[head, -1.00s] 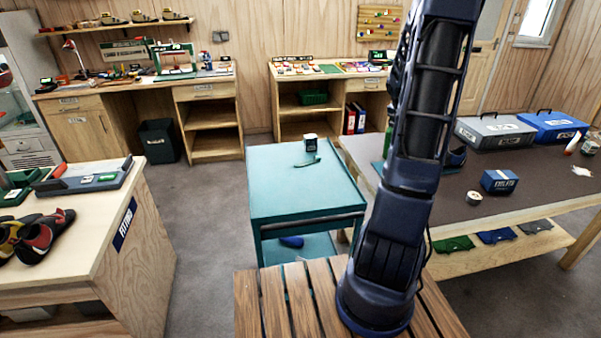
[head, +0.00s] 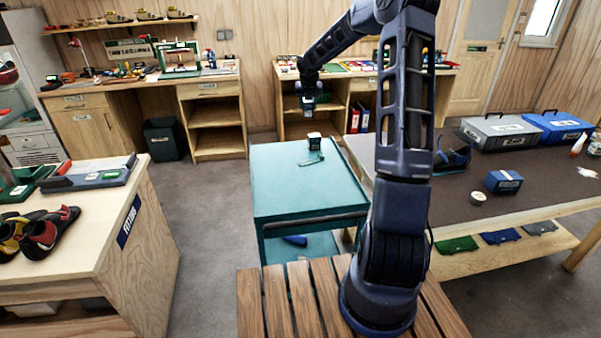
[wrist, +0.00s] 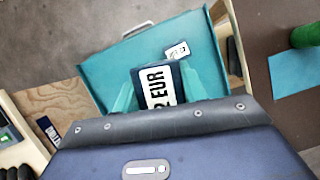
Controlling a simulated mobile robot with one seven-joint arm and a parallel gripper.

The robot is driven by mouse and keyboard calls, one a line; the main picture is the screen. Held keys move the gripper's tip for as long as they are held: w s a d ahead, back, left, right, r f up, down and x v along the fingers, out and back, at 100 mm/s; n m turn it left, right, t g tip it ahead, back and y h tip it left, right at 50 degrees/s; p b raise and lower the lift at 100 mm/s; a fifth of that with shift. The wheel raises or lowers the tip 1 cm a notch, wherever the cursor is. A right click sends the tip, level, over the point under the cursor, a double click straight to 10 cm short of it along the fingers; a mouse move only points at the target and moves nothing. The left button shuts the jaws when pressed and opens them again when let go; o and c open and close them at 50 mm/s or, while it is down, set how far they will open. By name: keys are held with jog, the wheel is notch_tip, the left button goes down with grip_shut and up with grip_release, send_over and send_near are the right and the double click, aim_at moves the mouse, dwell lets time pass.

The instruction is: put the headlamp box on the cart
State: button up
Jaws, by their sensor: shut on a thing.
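My gripper (head: 309,104) hangs in the air above the far part of the teal cart (head: 292,190) in the head view. In the wrist view its teal fingers are shut on a dark box (wrist: 157,86) with a white label showing "2 EUR". This appears to be the headlamp box, but its product name is not readable. The held box is apart from the cart top, which shows below it in the wrist view (wrist: 108,66). A smaller dark box (head: 314,141) with a white label stands on the cart, and also shows in the wrist view (wrist: 178,52).
A thin strap-like tool (head: 311,160) lies beside the small box on the cart. The cart's near top is clear. The brown table (head: 450,205) to the right holds a blue box (head: 503,181), a tape roll (head: 478,197) and two cases. A wooden counter (head: 95,200) stands left.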

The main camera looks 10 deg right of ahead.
jog(key=w+a+n, duration=0.2)
jog(key=a, duration=0.6)
jog(key=shift+y, duration=0.4)
notch_tip(320, 180, down, 19)
jog(key=shift+a+r, duration=0.1)
jog(key=o, duration=1)
